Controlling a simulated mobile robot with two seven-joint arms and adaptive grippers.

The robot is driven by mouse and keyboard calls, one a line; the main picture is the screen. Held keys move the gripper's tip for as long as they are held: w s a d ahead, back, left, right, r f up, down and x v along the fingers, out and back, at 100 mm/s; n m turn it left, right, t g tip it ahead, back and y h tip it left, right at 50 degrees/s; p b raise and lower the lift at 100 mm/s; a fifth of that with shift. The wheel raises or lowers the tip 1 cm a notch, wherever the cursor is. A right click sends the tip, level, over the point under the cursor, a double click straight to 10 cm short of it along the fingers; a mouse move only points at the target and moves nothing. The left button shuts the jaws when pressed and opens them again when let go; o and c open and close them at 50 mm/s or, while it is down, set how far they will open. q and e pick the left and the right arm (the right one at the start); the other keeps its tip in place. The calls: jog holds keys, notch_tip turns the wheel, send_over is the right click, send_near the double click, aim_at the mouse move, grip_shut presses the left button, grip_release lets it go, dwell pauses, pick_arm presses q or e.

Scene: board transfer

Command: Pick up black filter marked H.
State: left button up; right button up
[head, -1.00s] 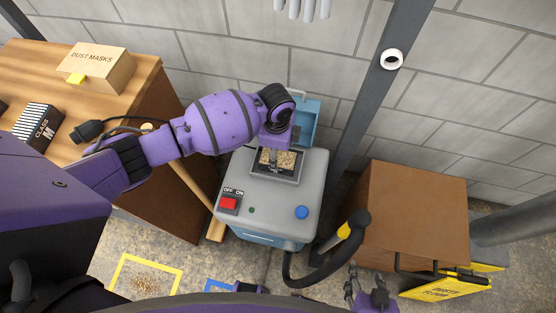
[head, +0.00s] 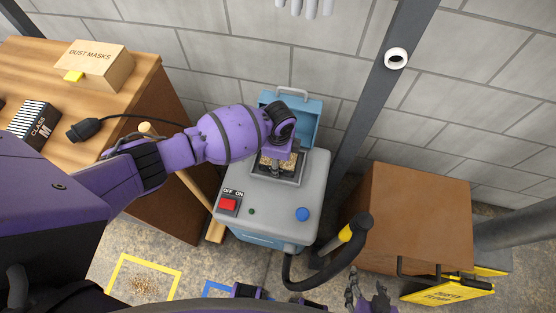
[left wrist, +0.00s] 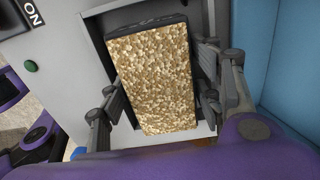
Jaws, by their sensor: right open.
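A black-framed filter (left wrist: 153,78) with a face caked in tan dust sits in the square opening of the grey vacuum unit (head: 268,198). It also shows small in the head view (head: 265,163). My left gripper (left wrist: 160,85) has its fingers on both sides of this filter; I cannot tell if they press on it. A black filter marked CLASS M (head: 36,126) lies on the wooden bench at left. No H mark is readable, and a black thing (head: 2,104) is cut off at the left edge. My right gripper (head: 372,300) is low, open and empty.
The blue lid (head: 303,117) stands open behind the opening. A red switch (head: 228,204), blue knob (head: 302,214) and black hose (head: 330,262) are on the unit. A dust-mask box (head: 95,68) stands on the bench (head: 130,88). A brown box (head: 415,215) stands right.

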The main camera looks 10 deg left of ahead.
pick_arm(q)
jog(key=c, duration=0.8)
